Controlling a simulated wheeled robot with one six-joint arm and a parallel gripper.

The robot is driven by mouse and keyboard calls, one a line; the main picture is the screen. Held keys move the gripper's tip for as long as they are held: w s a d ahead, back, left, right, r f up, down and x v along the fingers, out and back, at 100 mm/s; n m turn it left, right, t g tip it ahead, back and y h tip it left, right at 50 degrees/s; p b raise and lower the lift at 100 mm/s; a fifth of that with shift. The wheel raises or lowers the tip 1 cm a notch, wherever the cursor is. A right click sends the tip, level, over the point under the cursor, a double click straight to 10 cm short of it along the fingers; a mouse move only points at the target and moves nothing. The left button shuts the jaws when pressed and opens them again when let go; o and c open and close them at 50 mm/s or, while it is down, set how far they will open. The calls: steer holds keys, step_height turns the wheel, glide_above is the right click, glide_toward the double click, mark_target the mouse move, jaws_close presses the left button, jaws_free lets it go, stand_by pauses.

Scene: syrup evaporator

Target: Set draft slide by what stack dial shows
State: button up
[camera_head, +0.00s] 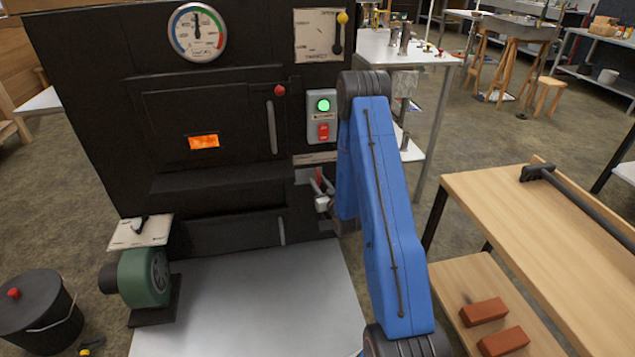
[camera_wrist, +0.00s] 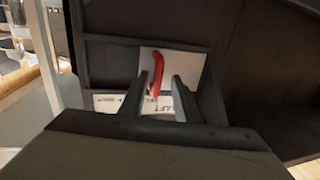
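The stack dial (camera_head: 198,32) is a round white gauge with a coloured rim at the top left of the black evaporator front. Its needle points about straight up; the scale is too small to read. The draft slide's red handle (camera_wrist: 157,76) stands before a white plate (camera_wrist: 183,62) in the wrist view, with a partly hidden label below. In the head view my gripper (camera_head: 321,192) is low at the right of the front, by the red handle (camera_head: 318,177). In the wrist view my gripper (camera_wrist: 168,75) is open, fingers apart, with the handle close to the left finger; contact is unclear.
A switch box (camera_head: 322,115) with a lit green button and a lever plate (camera_head: 320,36) with a yellow knob are above. The fire door (camera_head: 205,130) has an orange window. A green blower (camera_head: 143,272) and black bucket (camera_head: 38,312) are left; a wooden table (camera_head: 545,225) is right.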

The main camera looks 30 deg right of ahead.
steer(key=s+a, duration=0.1)
steer(key=s, duration=1.4)
steer(key=shift+s+a, duration=0.2)
steer(key=shift+s, duration=0.15)
steer(key=shift+w, duration=0.1)
steer(key=w+a+r+n+g, duration=0.2)
steer(key=w+a+r+g, duration=0.15)
steer(key=r, duration=0.55)
steer(key=s+a+r+g, duration=0.3)
steer(key=s+a+r, duration=0.15)
steer(key=r, duration=0.55)
steer(key=s+a+r+g, duration=0.2)
steer(key=s+a+r, duration=0.1)
steer(key=s, duration=0.8)
steer(key=s+a+r+g+y, duration=0.1)
steer(key=s+a+r, duration=0.3)
steer(key=s, duration=0.8)
steer(key=s+a+r+m+g, duration=0.1)
steer(key=s+a+r+g, duration=0.2)
steer(key=s, duration=0.9)
step_height(320, 180, up, 3)
steer(key=shift+a+f+g+y, duration=0.1)
steer(key=shift+a+g+y, duration=0.2)
steer(key=shift+a+g, duration=0.1)
